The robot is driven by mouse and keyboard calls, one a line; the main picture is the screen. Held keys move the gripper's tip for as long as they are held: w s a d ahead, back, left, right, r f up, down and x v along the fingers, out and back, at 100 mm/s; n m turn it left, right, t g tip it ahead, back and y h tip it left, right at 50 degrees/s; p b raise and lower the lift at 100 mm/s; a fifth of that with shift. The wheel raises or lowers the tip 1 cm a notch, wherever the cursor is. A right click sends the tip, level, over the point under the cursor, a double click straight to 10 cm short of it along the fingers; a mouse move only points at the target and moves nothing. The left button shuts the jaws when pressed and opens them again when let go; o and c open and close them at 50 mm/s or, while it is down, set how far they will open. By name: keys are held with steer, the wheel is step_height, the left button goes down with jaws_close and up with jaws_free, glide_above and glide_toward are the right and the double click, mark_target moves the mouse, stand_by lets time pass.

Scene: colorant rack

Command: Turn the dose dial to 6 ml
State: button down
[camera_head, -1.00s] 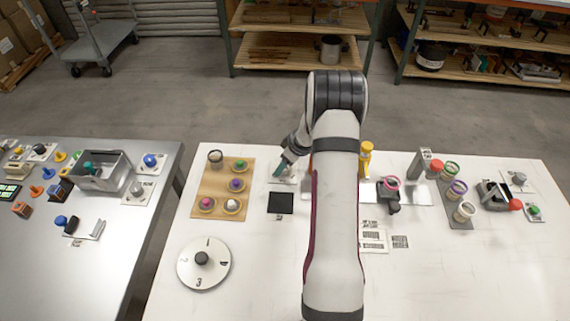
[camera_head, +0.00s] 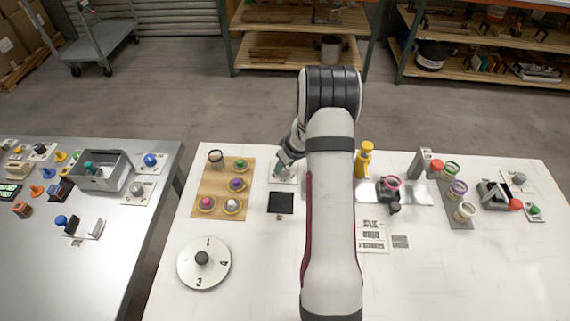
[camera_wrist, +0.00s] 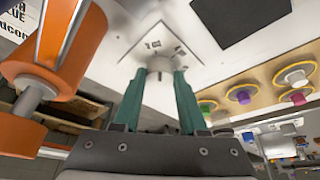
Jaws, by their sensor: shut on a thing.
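The dose dial is a pale knob (camera_wrist: 160,63) in the middle of a white plate with small dark marks (camera_wrist: 152,45) in the wrist view. My gripper (camera_wrist: 160,72) has its two teal fingers closed on either side of this knob, at their tips. In the head view, my gripper (camera_head: 279,168) is over the white plate (camera_head: 290,180) behind the black square. My gripper and forearm hide most of the dial there. The marks are too small and blurred to read, so I cannot tell the dial's setting.
A wooden board (camera_head: 207,180) with several coloured knobs lies left of my gripper. A black square (camera_head: 280,203) is in front. A yellow bottle (camera_head: 363,160) stands right of my arm.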

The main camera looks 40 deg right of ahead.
steer(key=shift+a+m+h, duration=0.1)
steer(key=shift+m+h, duration=0.7)
steer(key=shift+m, duration=1.2)
steer(key=shift+g, duration=0.3)
steer(key=shift+c, duration=2.2)
jaws_free()
steer(key=v, duration=1.5)
steer(key=shift+r, duration=0.35)
